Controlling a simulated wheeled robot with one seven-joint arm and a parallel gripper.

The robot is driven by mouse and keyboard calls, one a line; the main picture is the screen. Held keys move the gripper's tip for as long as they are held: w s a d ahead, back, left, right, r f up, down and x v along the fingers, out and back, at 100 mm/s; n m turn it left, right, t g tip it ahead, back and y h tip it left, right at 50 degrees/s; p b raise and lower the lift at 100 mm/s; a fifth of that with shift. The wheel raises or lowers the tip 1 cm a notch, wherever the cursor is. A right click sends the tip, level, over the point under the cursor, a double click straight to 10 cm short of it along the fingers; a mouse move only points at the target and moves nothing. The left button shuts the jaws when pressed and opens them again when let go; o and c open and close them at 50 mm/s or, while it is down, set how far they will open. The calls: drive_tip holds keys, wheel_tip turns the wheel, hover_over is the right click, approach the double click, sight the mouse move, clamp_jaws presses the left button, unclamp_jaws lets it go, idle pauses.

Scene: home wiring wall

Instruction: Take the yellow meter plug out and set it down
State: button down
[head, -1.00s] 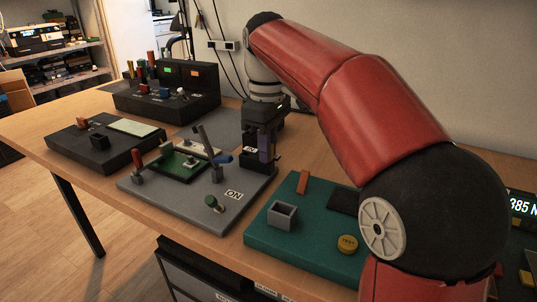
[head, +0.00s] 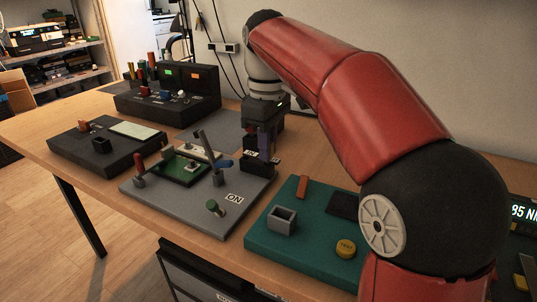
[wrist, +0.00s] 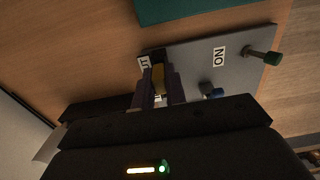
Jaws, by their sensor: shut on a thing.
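My gripper (head: 264,147) is low over the back right corner of the grey panel (head: 232,226) in the head view, fingers pointing down. In the wrist view my gripper (wrist: 160,84) is shut on the yellow plug (wrist: 158,79), which shows between the two purple-grey fingers. The fingers hide the plug in the head view. A black block with white labels (head: 258,163) is just below the fingers. I cannot tell whether the plug's lower end still sits in it.
The grey panel carries a green board (head: 182,170), a leaning grey lever (head: 207,147) and a green-topped post (head: 213,207). A teal panel (head: 310,248) lies to the right, a black panel (head: 70,143) to the left. A black console (head: 165,103) stands behind.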

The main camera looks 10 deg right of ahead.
drive_tip(key=shift+r+p, duration=1.15)
drive_tip(key=shift+r, duration=0.8)
